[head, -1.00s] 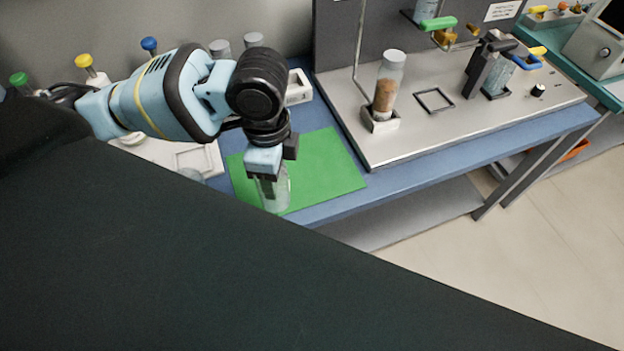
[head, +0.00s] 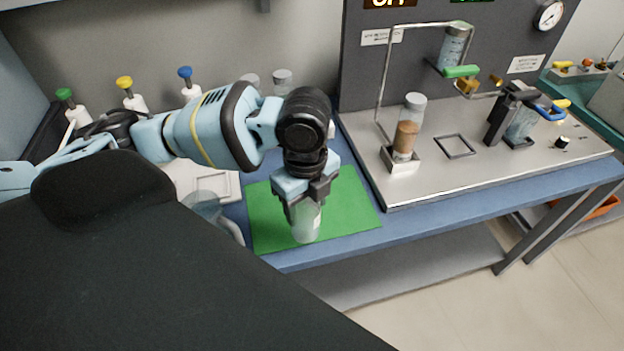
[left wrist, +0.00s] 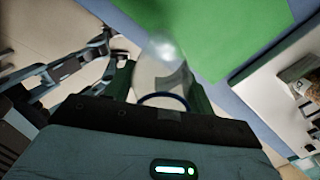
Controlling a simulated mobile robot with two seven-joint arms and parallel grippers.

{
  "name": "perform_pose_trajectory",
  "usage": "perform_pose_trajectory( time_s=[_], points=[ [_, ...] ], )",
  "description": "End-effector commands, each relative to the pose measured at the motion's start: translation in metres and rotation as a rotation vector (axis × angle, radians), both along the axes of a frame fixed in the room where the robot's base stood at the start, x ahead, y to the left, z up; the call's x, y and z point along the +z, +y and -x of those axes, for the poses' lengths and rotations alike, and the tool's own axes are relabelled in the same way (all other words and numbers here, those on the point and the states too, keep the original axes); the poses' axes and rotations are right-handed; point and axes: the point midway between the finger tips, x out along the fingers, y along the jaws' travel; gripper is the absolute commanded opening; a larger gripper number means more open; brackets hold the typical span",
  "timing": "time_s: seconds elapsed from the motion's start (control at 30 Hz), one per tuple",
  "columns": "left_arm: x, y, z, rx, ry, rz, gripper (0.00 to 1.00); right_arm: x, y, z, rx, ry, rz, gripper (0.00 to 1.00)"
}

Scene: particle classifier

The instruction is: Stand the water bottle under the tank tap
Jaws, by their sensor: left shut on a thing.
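My left gripper (head: 303,196) is shut on the water bottle (head: 306,224), a clear bottle held upright over the front part of a green mat (head: 350,205). I cannot tell whether its base touches the mat. In the left wrist view the bottle (left wrist: 160,68) shows between the fingers, with the green mat beyond. The clear tank (head: 453,46) is mounted on the dark panel at the back right, with a green lever (head: 461,71) and a brass tap (head: 467,86) below it. A dark square outline (head: 455,146) lies empty on the steel bench top under the tap. My right gripper is out of view.
A capped cylinder with brown grains (head: 406,138) stands in a metal holder left of the square. A black clamp stand (head: 500,118) and a clear vessel (head: 522,124) stand right of it. A glass jug (head: 205,207) is left of the mat. Dispensers line the back wall.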

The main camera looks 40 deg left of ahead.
Motion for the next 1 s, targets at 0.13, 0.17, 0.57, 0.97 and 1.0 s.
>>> perform_pose_trajectory(
  time_s=[0.13,0.17,0.57,0.97,1.0],
  points=[
    [-0.005,0.018,-0.031,0.005,0.001,0.001,0.31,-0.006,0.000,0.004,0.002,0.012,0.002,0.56],
    [-0.005,0.021,-0.037,0.006,0.001,0.000,0.31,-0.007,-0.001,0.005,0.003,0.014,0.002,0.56],
    [-0.009,0.049,-0.084,-0.001,-0.001,0.001,0.31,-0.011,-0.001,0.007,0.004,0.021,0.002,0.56],
    [-0.027,0.054,-0.091,0.000,0.003,-0.001,0.31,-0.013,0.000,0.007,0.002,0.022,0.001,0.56],
    [-0.033,0.054,-0.091,0.000,0.003,-0.002,0.31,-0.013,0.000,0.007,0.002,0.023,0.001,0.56]
  ],
)
